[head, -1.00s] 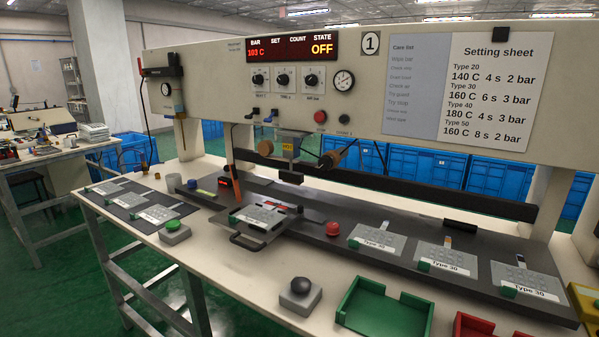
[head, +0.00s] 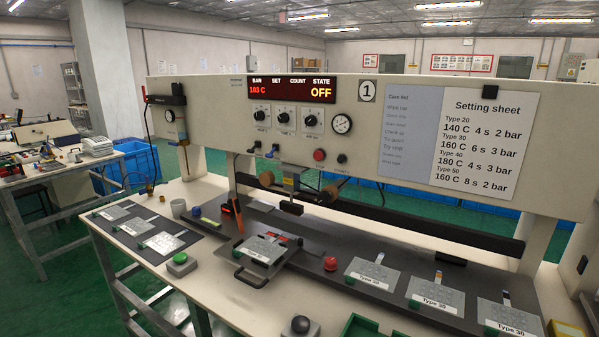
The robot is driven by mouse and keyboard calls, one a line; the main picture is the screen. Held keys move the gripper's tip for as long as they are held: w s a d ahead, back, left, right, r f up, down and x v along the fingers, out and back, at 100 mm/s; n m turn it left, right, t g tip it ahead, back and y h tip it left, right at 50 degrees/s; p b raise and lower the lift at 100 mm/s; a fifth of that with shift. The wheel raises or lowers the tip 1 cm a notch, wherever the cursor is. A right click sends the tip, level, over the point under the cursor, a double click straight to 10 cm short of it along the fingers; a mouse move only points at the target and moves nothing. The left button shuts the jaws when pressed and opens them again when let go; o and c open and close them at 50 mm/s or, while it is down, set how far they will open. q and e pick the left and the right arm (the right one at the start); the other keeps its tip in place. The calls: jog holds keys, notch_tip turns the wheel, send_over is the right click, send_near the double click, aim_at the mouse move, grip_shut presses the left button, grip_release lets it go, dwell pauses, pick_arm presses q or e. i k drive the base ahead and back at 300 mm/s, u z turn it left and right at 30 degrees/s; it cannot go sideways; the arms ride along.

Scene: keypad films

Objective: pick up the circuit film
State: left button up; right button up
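Grey films or plates with green corner tabs and white labels lie flat in three places; I cannot tell which is the circuit film. Three are on the dark mat at the left: a far one (head: 113,212), a middle one (head: 134,226) and a near one (head: 165,242). One labelled piece (head: 262,249) lies on the handled tray (head: 243,269) under the press head (head: 291,207). Three more, reading Type 30, lie at the right: left (head: 371,271), middle (head: 435,291) and right (head: 508,314). Neither gripper is in view.
The press panel (head: 210,115) spans the bench; its display (head: 292,90) reads 103 C and OFF. A green tray (head: 362,328) is cut off at the bottom.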

aim_at(264, 251)
jog(key=u, duration=2.55)
jog(key=i, duration=3.2)
jog(key=z, duration=4.1)
